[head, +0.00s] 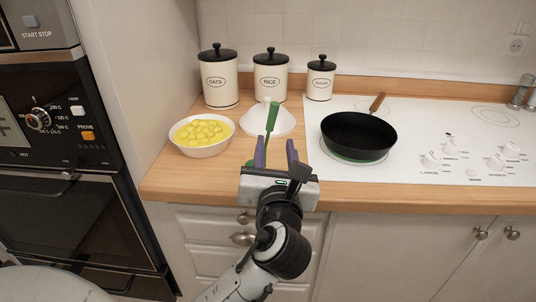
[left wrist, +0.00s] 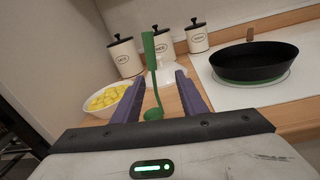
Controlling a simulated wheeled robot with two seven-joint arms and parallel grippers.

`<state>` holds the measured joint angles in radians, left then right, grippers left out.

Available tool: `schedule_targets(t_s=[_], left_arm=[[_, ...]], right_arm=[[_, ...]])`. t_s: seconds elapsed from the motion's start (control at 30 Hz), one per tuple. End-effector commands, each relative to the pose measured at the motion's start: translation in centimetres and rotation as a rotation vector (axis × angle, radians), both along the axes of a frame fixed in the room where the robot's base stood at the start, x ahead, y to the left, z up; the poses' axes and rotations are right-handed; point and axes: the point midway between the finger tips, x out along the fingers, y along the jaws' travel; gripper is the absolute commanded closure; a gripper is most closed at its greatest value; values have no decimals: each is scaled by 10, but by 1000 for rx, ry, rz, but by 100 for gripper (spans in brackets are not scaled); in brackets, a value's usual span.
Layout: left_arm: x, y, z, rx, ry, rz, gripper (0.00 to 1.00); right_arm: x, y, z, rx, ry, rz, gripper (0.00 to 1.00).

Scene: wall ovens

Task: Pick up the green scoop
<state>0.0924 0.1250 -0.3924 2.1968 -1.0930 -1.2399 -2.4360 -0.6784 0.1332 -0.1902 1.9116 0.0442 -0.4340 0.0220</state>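I see no finger closed on the scoop. My right gripper is not in view.
A white bowl of yellow pieces (head: 175,145) stands left of the scoop. The white piece (head: 286,123) is behind it. Canisters (head: 220,90) line the back. A black pan (head: 360,132) sits on the white hob at right. Drawers (head: 200,222) are below the wooden edge.

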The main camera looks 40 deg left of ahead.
Motion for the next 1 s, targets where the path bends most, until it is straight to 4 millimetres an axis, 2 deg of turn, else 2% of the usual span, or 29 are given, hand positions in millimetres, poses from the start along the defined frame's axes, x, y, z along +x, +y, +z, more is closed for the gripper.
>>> schedule_targets(t_s=[0.1, 0.33, 0.57, 0.7, 0.8, 1.0], left_arm=[[7, 10, 9, 41, 7, 19, 61], [33, 30, 9, 40, 10, 18, 61], [47, 42, 14, 39, 9, 17, 61], [63, 57, 22, 38, 8, 17, 61], [73, 64, 19, 40, 11, 16, 61], [78, 67, 19, 38, 10, 14, 61]], right_arm=[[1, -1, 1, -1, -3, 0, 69], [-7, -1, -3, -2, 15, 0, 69], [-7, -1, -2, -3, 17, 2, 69], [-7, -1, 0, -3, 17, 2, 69], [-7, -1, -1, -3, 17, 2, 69], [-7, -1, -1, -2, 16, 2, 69]])
